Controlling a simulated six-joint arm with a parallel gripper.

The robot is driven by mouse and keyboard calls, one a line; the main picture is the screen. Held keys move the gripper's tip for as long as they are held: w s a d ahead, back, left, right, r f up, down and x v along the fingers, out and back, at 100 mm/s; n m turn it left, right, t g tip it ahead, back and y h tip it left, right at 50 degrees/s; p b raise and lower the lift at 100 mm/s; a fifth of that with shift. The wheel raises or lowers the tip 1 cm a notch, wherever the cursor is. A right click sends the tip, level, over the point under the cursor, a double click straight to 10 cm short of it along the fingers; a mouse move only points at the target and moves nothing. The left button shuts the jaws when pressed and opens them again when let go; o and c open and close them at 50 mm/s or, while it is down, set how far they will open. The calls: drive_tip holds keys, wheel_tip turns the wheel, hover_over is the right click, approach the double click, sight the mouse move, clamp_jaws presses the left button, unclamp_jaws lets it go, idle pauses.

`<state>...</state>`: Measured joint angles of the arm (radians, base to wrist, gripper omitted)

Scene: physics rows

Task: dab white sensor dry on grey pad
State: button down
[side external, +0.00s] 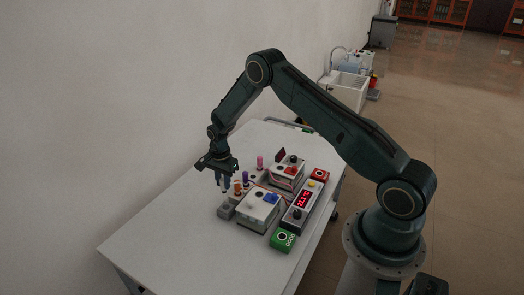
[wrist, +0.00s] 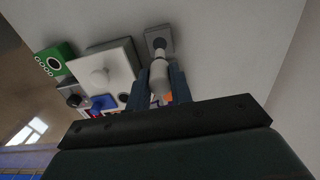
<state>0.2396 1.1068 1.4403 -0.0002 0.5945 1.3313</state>
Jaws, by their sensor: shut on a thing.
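My gripper (side external: 222,182) is above the far-left part of the white table. In the wrist view, my gripper (wrist: 161,88) is shut on the pale white sensor (wrist: 159,78), a slim rounded body between the two fingers. The grey pad (side external: 226,211) is a small block on the table, just below my gripper in the side view. In the wrist view, the pad (wrist: 152,33) shows a dark round spot, and the sensor's end overlaps its near edge. The side view suggests a gap between sensor and pad; I cannot tell its exact size.
A white box (side external: 256,212) with a blue piece stands right of the pad. Beyond are a green box (side external: 283,240), a red-digit display unit (side external: 303,200), a second box (side external: 286,177), and orange (side external: 238,187), purple (side external: 245,178) and pink (side external: 260,162) upright pieces. The table's front left (side external: 170,230) is clear.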

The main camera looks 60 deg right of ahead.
drive_tip(key=shift+r, duration=0.8)
